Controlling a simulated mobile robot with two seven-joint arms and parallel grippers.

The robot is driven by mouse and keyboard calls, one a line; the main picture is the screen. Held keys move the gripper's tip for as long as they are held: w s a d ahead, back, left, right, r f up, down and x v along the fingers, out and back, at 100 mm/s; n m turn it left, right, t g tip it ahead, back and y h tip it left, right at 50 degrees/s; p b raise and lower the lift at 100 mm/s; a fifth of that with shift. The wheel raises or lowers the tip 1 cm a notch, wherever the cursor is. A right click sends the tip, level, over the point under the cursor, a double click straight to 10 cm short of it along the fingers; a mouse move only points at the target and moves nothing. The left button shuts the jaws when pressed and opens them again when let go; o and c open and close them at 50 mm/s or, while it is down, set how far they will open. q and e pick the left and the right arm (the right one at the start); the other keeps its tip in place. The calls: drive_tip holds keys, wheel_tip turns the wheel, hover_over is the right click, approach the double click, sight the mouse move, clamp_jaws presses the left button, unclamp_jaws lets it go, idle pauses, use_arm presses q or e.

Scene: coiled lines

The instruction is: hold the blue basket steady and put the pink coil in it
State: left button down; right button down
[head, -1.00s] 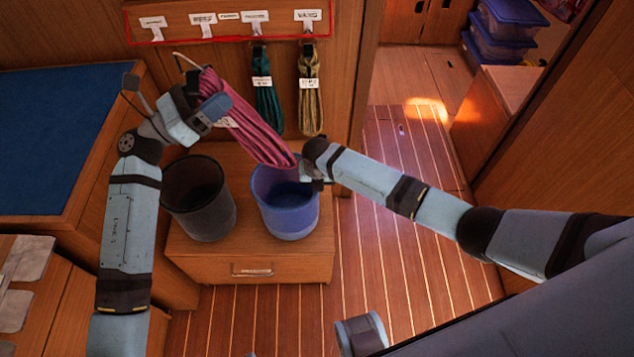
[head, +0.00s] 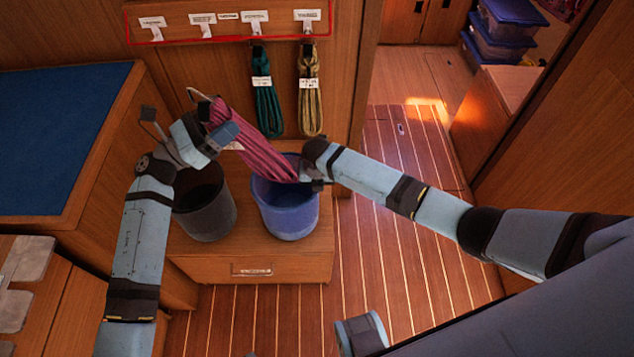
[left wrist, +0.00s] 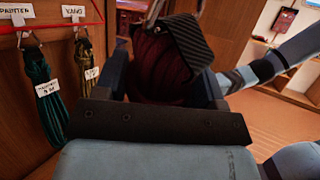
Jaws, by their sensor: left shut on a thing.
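The pink coil (head: 255,152) hangs from my left gripper (head: 222,128), which is shut on its upper end. The coil slants down to the right, and its lower end is at the mouth of the blue basket (head: 287,215). In the left wrist view the coil (left wrist: 158,65) shows dark red between the fingers. The blue basket stands upright on a wooden box. My right gripper (head: 312,178) is at the basket's right rear rim; its fingers are mostly hidden, so I cannot tell its grip.
A black basket (head: 205,208) stands left of the blue one, partly behind my left arm. A green coil (head: 267,95) and a tan coil (head: 309,92) hang on the wall behind, under a labelled hook rail (head: 230,20). A blue-topped counter (head: 55,135) is at left.

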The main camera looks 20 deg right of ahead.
use_arm(q)
drive_tip(key=shift+f, duration=1.25)
drive_tip(key=shift+c, duration=0.7)
unclamp_jaws()
drive_tip(key=shift+f, duration=0.1)
drive_tip(key=shift+a, duration=0.1)
drive_tip(key=v, duration=1.1)
drive_tip(key=shift+a, duration=0.35)
drive_tip(key=shift+s, duration=0.15)
